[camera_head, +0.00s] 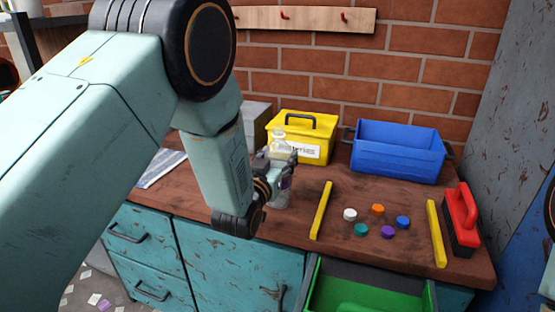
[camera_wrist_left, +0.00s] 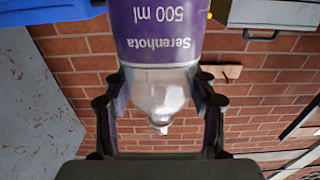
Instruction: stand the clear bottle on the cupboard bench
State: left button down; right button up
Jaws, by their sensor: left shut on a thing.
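The clear bottle (camera_head: 282,198) has a purple label reading "Serenhota 500 ml", seen upside down in the left wrist view (camera_wrist_left: 160,35). My left gripper (camera_head: 281,163) is shut on it, with the fingers on either side of its shoulder and neck in the wrist view (camera_wrist_left: 160,100). In the head view the bottle looks upright over the brown top of the cupboard bench (camera_head: 385,254). Whether its base touches the wood I cannot tell. Gripper and arm hide part of it. My right gripper is not in view.
Behind the bottle stand a yellow box (camera_head: 318,128) and a blue crate (camera_head: 398,152). To its right are two yellow bars (camera_head: 321,211) (camera_head: 436,233), several coloured caps (camera_head: 361,230) and a red brush (camera_head: 462,212). An open green drawer (camera_head: 372,297) juts out in front.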

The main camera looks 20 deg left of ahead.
pick_arm(q)
jog(key=c, duration=0.9)
grip_release()
jog(key=o, duration=0.5)
jog(key=shift+f, duration=0.1)
jog(key=shift+r, duration=0.2)
jog(key=shift+s, duration=0.25)
jog(key=s+p, duration=0.1)
jog(key=s, duration=1)
jog(key=shift+s+a, duration=0.15)
jog(key=shift+s, duration=0.1)
jog(key=shift+f, duration=0.1)
